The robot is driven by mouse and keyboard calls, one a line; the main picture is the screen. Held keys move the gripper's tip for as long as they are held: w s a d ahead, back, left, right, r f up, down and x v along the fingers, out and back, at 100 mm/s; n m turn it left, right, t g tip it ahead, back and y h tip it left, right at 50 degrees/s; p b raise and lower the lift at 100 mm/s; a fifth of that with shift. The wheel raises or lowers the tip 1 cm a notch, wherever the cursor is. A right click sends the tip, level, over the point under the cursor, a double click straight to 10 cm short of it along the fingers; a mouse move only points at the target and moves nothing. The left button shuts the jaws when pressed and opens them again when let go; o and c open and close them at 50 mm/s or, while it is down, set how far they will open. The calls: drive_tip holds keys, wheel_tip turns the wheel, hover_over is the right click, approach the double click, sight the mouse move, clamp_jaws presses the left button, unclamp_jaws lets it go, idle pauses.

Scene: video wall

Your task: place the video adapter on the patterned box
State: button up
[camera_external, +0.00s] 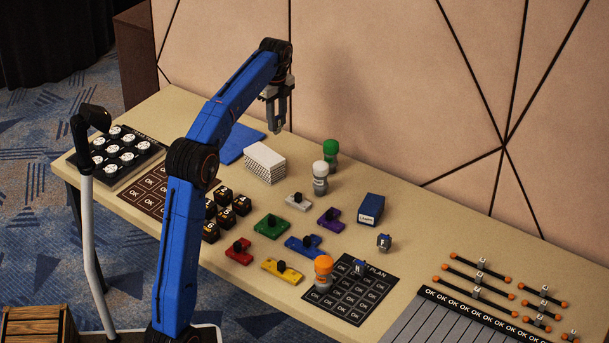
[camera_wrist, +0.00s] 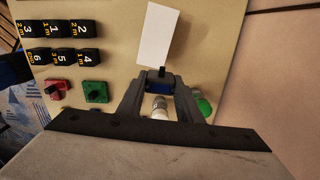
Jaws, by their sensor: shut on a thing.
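My gripper (camera_external: 277,128) hangs above the table, over the far side of the patterned box (camera_external: 263,173), with a visible gap. The box has a plain white top and a finely patterned side. In the wrist view the box's white top (camera_wrist: 158,35) lies just beyond the fingertips. My gripper (camera_wrist: 160,88) is shut on a small dark blue piece with a black part, which I take to be the video adapter (camera_wrist: 159,87). Its details are too small to tell, and the external view hardly shows it.
Green-topped (camera_external: 330,152) and white-topped (camera_external: 320,178) figures stand right of the box. A blue flat sheet (camera_external: 241,142) lies to its left. Black numbered cubes (camera_external: 224,214) and coloured blocks with black knobs (camera_external: 271,226) lie in front. The wall rises behind the table.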

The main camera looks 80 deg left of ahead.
drive_tip(key=s+a+n, duration=0.1)
drive_tip(key=s+a, duration=0.2)
drive_tip(key=s, duration=0.1)
hover_over(264, 154)
drive_tip(key=shift+a+f, duration=0.1)
drive_tip(key=shift+f, duration=4.65)
drive_tip(key=shift+f, duration=0.1)
drive_tip(key=o, duration=1)
wheel_tip(264, 154, up, 12)
drive_tip(key=shift+r, duration=0.1)
